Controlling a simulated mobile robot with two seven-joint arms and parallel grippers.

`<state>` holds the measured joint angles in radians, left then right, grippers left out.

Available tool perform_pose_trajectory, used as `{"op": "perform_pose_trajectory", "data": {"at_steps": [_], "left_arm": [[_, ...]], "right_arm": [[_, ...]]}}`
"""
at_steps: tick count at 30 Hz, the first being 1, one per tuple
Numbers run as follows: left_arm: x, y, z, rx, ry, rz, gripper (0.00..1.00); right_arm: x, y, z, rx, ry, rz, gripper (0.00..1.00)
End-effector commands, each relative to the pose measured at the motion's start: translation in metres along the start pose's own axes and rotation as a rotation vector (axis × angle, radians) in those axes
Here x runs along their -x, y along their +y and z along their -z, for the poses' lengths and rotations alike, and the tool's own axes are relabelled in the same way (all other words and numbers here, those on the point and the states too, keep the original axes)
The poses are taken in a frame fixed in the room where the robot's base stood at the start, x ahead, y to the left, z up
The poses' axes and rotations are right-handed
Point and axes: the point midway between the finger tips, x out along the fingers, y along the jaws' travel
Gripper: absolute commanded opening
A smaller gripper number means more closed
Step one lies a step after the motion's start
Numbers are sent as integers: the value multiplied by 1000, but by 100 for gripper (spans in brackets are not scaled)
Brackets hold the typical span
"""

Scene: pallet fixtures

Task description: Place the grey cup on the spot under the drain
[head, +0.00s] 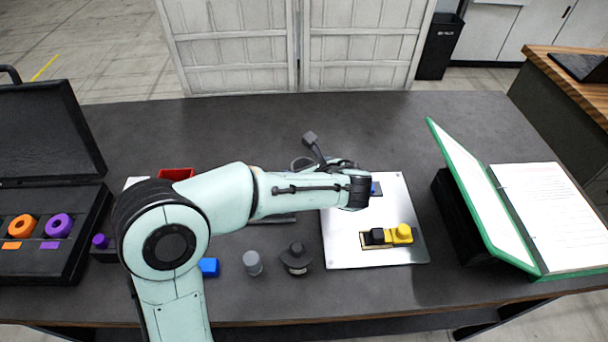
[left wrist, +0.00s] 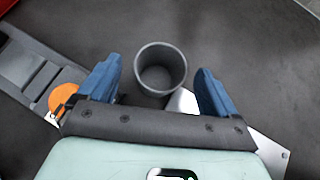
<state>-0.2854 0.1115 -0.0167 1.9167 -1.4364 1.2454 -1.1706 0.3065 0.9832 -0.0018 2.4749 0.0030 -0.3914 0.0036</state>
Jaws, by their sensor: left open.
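The grey cup (left wrist: 160,70) stands upright on the dark table in the left wrist view, its open mouth toward the camera. My left gripper (left wrist: 160,84) is open, with one blue finger on either side of the cup and visible gaps to it. I cannot tell which part is the drain. My right gripper is out of view.
A metal plate (head: 345,250) holds a yellow and black part (head: 402,234). A grey cylinder (head: 253,263) and a dark knob-like part (head: 296,258) stand in front of my arm. A green binder (head: 470,190) stands at right, an open black case (head: 50,135) at left. The back table is clear.

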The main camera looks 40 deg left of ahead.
Motion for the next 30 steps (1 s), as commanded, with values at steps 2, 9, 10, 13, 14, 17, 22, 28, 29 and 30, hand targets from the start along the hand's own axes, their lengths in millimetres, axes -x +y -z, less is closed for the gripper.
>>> {"op": "perform_pose_trajectory", "data": {"at_steps": [2, 9, 10, 13, 14, 17, 22, 28, 29, 30], "left_arm": [[-14, 0, 1, -1, 0, -4, 92], [-29, 0, 0, 0, 1, -1, 92], [-29, 0, 0, 0, 1, -1, 92], [-28, 0, 0, 0, 1, -1, 92], [-28, 0, 0, 0, 1, -1, 89], [-28, 0, 0, 0, 1, 0, 56], [-28, 0, 0, 0, 1, 0, 37], [-27, 0, -1, 0, 1, 0, 36], [-27, 0, -1, 0, 1, 0, 36], [-26, 0, -3, 1, 1, 0, 36]], "right_arm": [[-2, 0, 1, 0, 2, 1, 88], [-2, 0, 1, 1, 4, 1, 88], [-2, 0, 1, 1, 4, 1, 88], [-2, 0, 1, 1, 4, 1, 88], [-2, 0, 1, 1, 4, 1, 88], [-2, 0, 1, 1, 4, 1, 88], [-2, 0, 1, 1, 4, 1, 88], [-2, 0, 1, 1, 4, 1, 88], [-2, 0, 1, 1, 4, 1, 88], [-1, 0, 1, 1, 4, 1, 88]]}}
